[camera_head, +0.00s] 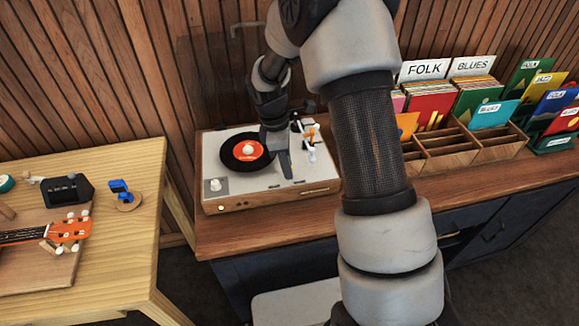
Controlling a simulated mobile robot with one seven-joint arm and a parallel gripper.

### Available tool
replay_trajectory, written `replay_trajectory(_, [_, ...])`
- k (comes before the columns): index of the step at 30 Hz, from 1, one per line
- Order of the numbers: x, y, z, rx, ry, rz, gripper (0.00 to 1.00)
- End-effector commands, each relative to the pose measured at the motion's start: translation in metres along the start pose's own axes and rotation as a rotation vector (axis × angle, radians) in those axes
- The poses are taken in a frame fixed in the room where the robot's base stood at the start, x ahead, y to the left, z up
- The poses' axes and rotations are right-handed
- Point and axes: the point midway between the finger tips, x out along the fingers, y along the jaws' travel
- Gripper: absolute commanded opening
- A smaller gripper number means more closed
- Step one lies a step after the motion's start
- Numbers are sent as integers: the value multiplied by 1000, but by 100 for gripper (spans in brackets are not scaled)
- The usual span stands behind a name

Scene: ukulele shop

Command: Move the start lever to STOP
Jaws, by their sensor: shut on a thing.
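A record player (240,204) with a pale deck and wooden case stands on the wooden counter. A black record with a red label (248,149) lies on its platter. The white tonearm (310,148) is at the deck's right side. My gripper (285,168) reaches down to the deck between the record and the tonearm. Its fingers are shut on what appears to be the start lever, which they hide. The START and STOP marks cannot be read. A small white knob (216,185) is at the deck's front left.
Record bins (470,152) with FOLK and BLUES dividers stand on the counter (265,234) at right. A light wood table (125,240) at left holds an orange ukulele headstock (69,230), a black box (66,190) and a blue clip-like object (120,188). A slatted wall stands behind.

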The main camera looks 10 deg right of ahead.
Motion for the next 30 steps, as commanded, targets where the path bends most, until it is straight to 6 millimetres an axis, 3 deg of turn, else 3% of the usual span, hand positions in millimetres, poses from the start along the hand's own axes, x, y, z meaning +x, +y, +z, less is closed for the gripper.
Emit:
replay_trajectory(18, [1, -4, -26, 31, -472, 89, 0])
replay_trajectory(30, [2, -5, -30, 44, -593, 111, 0])
